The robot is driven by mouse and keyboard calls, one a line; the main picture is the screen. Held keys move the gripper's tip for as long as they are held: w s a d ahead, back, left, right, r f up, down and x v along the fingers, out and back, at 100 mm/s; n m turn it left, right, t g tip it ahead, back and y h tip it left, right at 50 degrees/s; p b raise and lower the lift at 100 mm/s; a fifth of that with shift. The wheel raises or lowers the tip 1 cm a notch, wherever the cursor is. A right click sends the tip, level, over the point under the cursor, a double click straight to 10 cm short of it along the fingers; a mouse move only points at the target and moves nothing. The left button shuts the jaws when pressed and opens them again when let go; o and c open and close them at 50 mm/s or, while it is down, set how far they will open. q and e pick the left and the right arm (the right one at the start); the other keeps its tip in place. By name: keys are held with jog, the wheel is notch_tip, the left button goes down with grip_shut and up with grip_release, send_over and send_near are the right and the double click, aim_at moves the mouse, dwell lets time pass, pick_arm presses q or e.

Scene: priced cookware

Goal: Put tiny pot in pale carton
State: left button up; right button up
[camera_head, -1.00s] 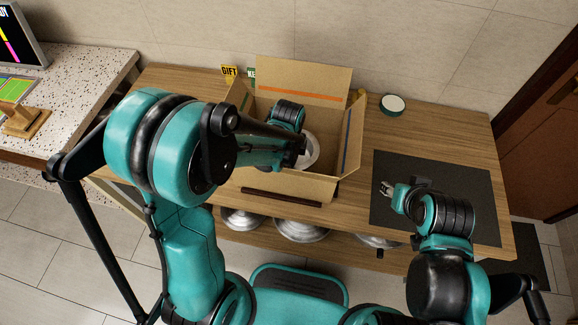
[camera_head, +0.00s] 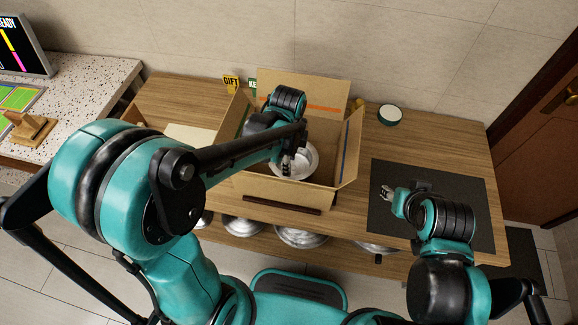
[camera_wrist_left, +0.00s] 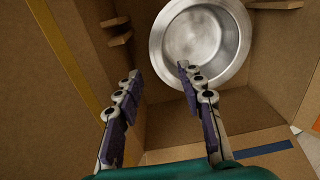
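The pale brown carton (camera_head: 258,188) stands open on the wooden table with its flaps up. It also fills much of the left wrist view (camera_wrist_left: 40,130). A small silver metal pot (camera_head: 306,160) is inside the carton; its round open top shows in the left wrist view (camera_wrist_left: 200,40). My left gripper (camera_head: 287,168) is over the carton beside the pot. In the left wrist view its fingers (camera_wrist_left: 158,72) are apart with nothing between them, and the right fingertip overlaps the pot's rim in the picture. My right gripper (camera_head: 385,192) is open and empty over the dark mat.
The dark mat (camera_head: 470,205) lies at the table's right. A green-rimmed round dish (camera_head: 390,114) stands behind it. Small GIFT (camera_head: 231,83) and green signs are behind the carton. Several metal bowls (camera_head: 300,236) sit on the lower shelf. A speckled counter (camera_head: 95,75) is at the left.

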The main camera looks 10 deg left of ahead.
pick_arm(q)
notch_tip(320, 180, up, 3)
pick_arm(e)
jog(key=shift+r, duration=0.5)
